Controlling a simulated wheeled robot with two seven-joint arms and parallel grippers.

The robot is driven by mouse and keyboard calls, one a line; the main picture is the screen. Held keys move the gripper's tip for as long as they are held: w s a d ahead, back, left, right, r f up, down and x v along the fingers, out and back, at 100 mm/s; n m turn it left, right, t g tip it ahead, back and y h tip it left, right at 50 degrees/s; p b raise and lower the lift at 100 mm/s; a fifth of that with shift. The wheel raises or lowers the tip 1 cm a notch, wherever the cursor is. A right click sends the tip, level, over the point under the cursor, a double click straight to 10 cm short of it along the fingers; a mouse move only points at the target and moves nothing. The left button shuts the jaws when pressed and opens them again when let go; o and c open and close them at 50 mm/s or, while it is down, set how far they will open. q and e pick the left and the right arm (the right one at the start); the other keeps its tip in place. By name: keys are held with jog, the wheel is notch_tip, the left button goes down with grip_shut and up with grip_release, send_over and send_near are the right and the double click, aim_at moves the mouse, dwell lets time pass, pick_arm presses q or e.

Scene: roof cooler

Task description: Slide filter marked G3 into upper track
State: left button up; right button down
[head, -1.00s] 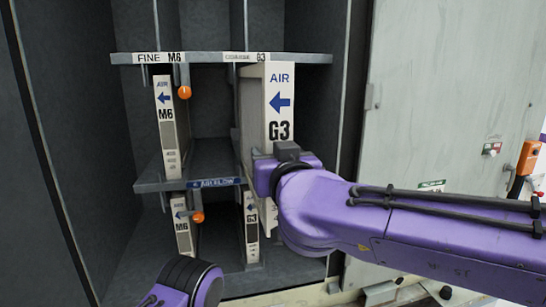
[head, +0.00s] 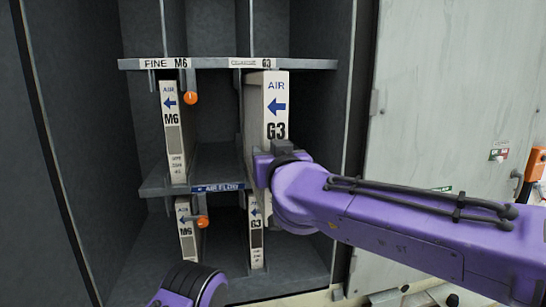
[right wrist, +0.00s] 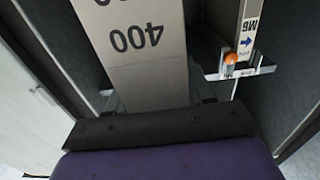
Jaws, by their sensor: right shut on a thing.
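The filter marked G3 (head: 276,105) is a pale upright panel with a blue arrow pointing left. My right gripper (head: 283,147) is shut on its front edge, hiding the lower front. The filter stands at the right bay under the upper rail (head: 215,63), below its G3 label, with its rear side reaching into the bay. I cannot tell how its edges sit in the track. In the right wrist view the filter (right wrist: 130,45) shows the print "400". Of my left arm only a purple and black link shows at the bottom; its gripper is out of view.
An M6 filter (head: 172,135) stands in the upper left bay beside an orange knob (head: 190,98). Below the shelf marked airflow (head: 218,187) stand another M6 filter (head: 186,228) and another G3 filter (head: 256,235), with a second orange knob (head: 202,222). A grey door (head: 425,90) is at right.

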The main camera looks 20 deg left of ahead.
jog(key=shift+x, duration=1.5)
jog(key=shift+d, duration=0.1)
